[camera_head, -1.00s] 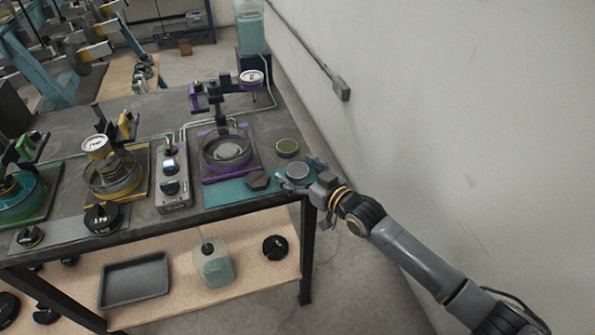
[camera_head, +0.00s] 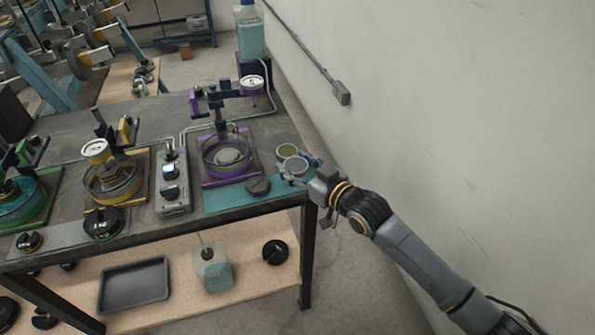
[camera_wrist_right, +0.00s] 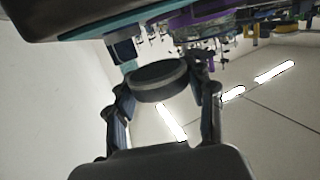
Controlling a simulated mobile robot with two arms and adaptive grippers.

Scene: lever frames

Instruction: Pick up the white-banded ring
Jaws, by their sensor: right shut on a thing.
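The white-banded ring (camera_head: 293,164), a short round piece with a pale rim, is between the fingers of my right gripper (camera_head: 296,170) at the bench's right end. In the right wrist view the ring (camera_wrist_right: 158,82) shows as a dark disc with a paler band. There the fingers of the right gripper (camera_wrist_right: 168,90) stand on both sides of it, shut on it. The ring appears raised from the teal mat (camera_head: 225,197), though its exact height is hard to tell. My left gripper is not in view.
A ring with a yellowish top (camera_head: 287,150) is just behind the held ring. A dark many-sided piece (camera_head: 258,186) lies on the mat. A purple-marked polishing station (camera_head: 228,155) and a grey control box (camera_head: 173,185) stand to the left. The wall (camera_head: 450,120) is on the right.

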